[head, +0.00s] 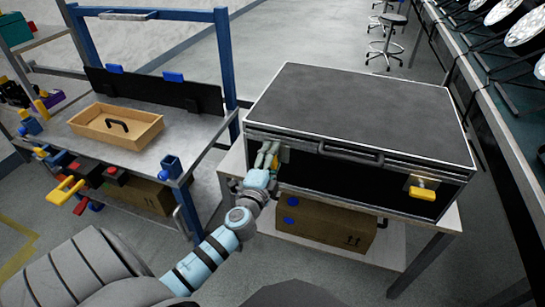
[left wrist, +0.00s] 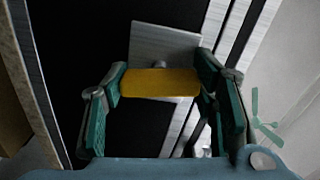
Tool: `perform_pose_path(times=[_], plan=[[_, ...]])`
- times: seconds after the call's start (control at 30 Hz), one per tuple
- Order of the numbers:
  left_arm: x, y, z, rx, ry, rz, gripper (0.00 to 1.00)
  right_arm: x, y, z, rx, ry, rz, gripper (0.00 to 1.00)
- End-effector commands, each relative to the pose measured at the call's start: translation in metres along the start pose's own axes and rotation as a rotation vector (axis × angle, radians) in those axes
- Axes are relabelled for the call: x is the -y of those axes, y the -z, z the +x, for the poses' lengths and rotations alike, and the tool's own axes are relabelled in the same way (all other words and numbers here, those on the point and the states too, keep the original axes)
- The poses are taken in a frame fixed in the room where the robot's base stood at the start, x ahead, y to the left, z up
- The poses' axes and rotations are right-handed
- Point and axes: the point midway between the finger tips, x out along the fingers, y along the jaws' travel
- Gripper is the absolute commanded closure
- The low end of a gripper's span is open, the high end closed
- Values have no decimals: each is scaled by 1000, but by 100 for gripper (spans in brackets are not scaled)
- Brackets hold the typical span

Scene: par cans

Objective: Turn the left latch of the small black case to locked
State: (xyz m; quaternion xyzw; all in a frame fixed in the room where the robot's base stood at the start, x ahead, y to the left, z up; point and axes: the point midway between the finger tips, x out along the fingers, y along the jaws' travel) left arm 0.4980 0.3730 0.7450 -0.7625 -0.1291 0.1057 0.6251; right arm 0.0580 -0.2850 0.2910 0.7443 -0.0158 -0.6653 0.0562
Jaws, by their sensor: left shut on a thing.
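The small black case (head: 362,112) sits closed on a table, with silver edges and a dark carry handle (head: 350,153) on its front. My left gripper (head: 268,157) is at the front left of the case, shut on the left latch (head: 284,155), which is mostly hidden there. In the left wrist view, the latch's yellow handle (left wrist: 160,82) lies crosswise between the two fingers of my left gripper (left wrist: 161,88), with a silver plate (left wrist: 165,47) behind it. The right latch (head: 421,193) has a yellow handle lying roughly along the front. My right gripper is not in view.
A cardboard box (head: 325,226) stands on the shelf below the case. A workbench (head: 190,140) with a wooden tray (head: 116,127) is at the left. Lamps (head: 527,28) line a bench at the right. The floor behind the case is open, with stools (head: 385,40) farther back.

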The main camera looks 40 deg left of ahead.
Motion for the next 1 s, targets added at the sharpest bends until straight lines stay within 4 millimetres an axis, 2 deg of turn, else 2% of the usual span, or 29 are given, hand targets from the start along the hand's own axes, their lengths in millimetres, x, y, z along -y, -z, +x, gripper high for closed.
perform_pose_path(times=[0.4, 0.93, 0.97, 1.0], plan=[[-1, 0, -1, 1, -3, 189, 75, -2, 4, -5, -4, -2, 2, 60], [-2, 0, -1, 1, -4, 215, 75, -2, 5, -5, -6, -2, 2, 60], [-2, 0, -1, 1, -4, 214, 43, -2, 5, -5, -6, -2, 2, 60], [-2, 0, -1, 1, -4, 214, 36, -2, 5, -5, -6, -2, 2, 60]])
